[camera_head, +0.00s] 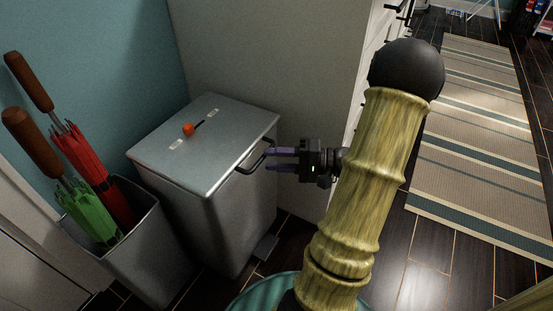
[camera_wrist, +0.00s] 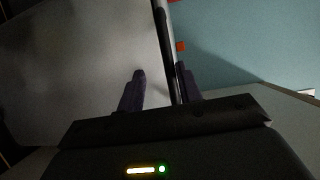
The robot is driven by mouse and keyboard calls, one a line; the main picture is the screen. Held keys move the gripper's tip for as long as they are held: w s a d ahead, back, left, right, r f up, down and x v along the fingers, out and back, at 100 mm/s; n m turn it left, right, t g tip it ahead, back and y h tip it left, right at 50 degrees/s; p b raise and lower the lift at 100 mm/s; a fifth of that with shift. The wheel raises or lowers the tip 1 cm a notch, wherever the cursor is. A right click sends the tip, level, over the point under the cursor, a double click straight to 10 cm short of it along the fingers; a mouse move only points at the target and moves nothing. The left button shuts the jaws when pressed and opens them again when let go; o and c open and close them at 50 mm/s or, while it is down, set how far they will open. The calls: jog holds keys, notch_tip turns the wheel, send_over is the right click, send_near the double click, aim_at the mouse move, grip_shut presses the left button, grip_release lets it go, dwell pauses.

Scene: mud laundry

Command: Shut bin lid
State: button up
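The metal bin (camera_head: 240,215) stands against the wall in the head view. Its grey lid (camera_head: 215,135) lies almost level over the body; I cannot tell whether a small gap is left beneath it. A dark bar handle (camera_head: 243,170) sticks out from the lid's right edge. My gripper (camera_head: 268,159) is at this handle, coming from the right, with its purple fingers apart. In the wrist view, the handle bar (camera_wrist: 166,45) runs down between the fingers of my gripper (camera_wrist: 160,72), closer to the right finger. Contact is unclear.
An orange knob-like object (camera_head: 188,130) sits on the lid. A grey umbrella stand (camera_head: 150,245) with red and green umbrellas is left of the bin. A pedal (camera_head: 265,246) is at the bin's foot. A striped rug (camera_head: 475,130) lies on the floor at right.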

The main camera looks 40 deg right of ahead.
jog(key=shift+d+r, duration=0.1)
jog(key=shift+d, duration=0.05)
dwell(0.4)
jog(key=p+v, duration=0.8)
jog(key=v, duration=0.9)
jog(key=shift+s, duration=0.2)
